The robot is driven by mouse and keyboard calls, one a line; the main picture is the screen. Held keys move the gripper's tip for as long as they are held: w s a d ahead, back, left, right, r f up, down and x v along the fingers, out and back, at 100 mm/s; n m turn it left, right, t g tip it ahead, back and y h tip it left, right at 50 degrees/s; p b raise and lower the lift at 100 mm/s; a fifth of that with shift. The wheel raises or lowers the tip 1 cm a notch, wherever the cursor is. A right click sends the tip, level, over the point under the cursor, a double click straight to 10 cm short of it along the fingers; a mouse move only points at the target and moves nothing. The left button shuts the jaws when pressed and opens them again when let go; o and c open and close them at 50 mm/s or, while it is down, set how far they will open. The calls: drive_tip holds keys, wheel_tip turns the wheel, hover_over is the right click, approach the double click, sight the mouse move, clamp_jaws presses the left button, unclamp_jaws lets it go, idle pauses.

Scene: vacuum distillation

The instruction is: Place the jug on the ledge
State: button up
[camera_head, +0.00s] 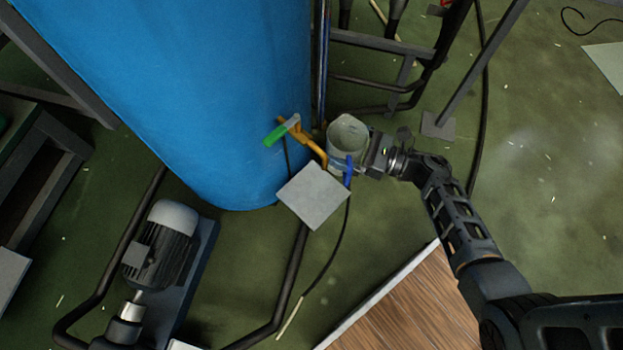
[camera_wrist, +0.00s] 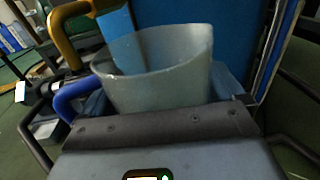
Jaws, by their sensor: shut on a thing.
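The jug (camera_head: 348,138) is a pale, translucent, open-topped vessel with a blue handle (camera_head: 348,172). It is at the end of my arm, beside the blue tank, and my gripper (camera_head: 369,152) is shut on it. In the wrist view the jug (camera_wrist: 165,82) stands roughly upright above the gripper body, with its blue handle (camera_wrist: 72,98) to the left. The ledge appears to be the small light grey square plate (camera_head: 313,196), just below and left of the jug in the head view. Whether the jug touches it cannot be told. The fingertips are mostly hidden.
A large blue tank (camera_head: 190,90) fills the upper left. An orange pipe with a green-handled tap (camera_head: 284,131) juts out close to the jug's left. A motor (camera_head: 160,245) stands lower left. A metal frame (camera_head: 400,85) is behind. Green floor is open at right.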

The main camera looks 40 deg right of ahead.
drive_tip(key=shift+w+a+f+b, duration=0.15)
drive_tip(key=shift+a+f+b, duration=1.7)
drive_tip(key=shift+a+f, duration=2.75)
drive_tip(key=shift+d+f, duration=0.15)
drive_tip(key=shift+f, duration=0.15)
drive_tip(key=o, duration=0.7)
drive_tip(key=shift+r, duration=0.1)
drive_tip(key=shift+o, duration=0.2)
drive_tip(key=shift+r, duration=0.25)
drive_tip(key=v, duration=1.2)
drive_tip(key=shift+p, duration=0.45)
drive_tip(key=shift+f, duration=0.15)
